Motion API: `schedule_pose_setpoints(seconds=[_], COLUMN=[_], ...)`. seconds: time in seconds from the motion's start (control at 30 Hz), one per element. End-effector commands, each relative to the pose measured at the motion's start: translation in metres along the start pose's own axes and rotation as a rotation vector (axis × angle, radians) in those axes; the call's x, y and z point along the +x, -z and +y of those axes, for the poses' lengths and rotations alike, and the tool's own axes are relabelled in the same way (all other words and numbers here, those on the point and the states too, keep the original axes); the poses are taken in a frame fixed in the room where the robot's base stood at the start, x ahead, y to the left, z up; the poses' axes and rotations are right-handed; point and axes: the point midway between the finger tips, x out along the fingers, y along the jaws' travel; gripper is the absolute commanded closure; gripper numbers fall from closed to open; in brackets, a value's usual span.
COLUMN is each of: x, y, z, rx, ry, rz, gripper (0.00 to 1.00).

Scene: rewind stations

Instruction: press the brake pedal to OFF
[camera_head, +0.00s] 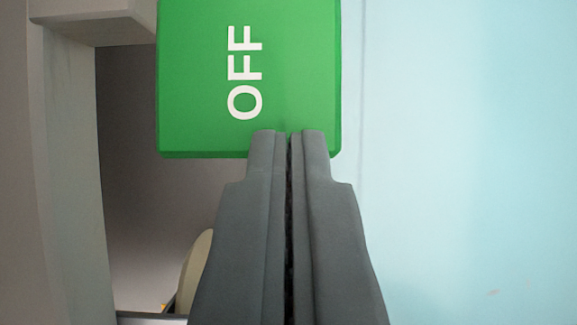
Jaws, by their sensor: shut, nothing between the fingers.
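The brake pedal (205,90) is a green block at the top middle of the view. It bears the white word OFF, which reads sideways, and its top runs out of the picture. My gripper (291,135) is dark grey and shut, with nothing between its fingers. Its fingertips overlap the lower right edge of the green face in this view. I cannot tell whether they touch it or are in front of it. The fingers hide a small part of the pedal's lower edge.
A grey-beige frame (65,150) with an upright and a block at the top stands at the left. A cream rounded part (195,265) shows low behind my gripper. A plain pale blue surface (460,160) fills the right side.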

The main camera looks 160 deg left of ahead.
Motion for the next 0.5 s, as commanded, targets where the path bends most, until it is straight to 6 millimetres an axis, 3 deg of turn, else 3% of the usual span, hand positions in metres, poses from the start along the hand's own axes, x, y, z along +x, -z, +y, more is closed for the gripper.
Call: schedule_pose_setpoints(seconds=[0.5], x=[0.02], y=[-0.024], z=[0.0], rx=[0.0], ry=[0.0], rz=[-0.001], gripper=[1.0])
